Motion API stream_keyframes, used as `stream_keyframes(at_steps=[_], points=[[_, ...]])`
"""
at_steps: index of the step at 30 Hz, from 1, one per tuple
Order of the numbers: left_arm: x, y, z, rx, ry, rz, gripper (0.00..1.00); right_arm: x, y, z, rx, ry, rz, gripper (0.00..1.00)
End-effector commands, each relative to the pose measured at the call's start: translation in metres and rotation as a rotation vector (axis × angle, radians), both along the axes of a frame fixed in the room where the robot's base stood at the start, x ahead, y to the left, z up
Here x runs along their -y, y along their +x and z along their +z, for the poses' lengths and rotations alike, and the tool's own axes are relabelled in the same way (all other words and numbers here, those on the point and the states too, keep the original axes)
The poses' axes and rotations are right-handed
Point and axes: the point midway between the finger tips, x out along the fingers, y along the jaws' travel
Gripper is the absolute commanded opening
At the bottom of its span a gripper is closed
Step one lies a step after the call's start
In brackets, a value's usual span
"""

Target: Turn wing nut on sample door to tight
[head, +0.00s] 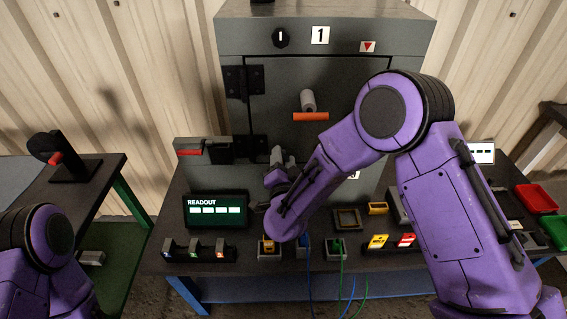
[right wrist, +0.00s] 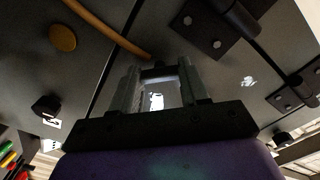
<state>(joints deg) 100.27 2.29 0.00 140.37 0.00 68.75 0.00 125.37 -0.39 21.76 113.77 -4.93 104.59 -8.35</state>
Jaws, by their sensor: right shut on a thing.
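A grey cabinet (head: 386,46) marked 1 stands at the back of the bench, with a large door (head: 285,85) that has an orange-barred handle (head: 310,116). My left gripper is out of view.
A low grey block with a red grip (head: 189,152) sits just left of the right gripper. A readout screen (head: 215,210), coloured switches (head: 192,250) and small sockets with cables fill the bench front. Red and green trays (head: 537,198) lie at the right.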

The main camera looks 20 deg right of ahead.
Motion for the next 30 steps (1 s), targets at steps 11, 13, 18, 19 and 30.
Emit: stream_keyframes(at_steps=[11, 13, 18, 19, 30], points=[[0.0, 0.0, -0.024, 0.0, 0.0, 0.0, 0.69, -0.001, -0.001, -0.005, 0.094, 0.34, 0.003, 0.14], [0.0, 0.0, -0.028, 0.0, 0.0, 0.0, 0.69, -0.001, -0.001, -0.005, 0.11, 0.4, 0.002, 0.14], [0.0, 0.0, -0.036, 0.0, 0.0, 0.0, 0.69, -0.001, -0.001, -0.004, 0.147, 0.527, 0.002, 0.14], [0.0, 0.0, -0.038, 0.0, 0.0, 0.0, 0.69, -0.001, -0.001, -0.004, 0.152, 0.546, 0.002, 0.14], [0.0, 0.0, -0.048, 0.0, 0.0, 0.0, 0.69, -0.001, -0.001, -0.003, 0.196, 0.704, 0.003, 0.14]])
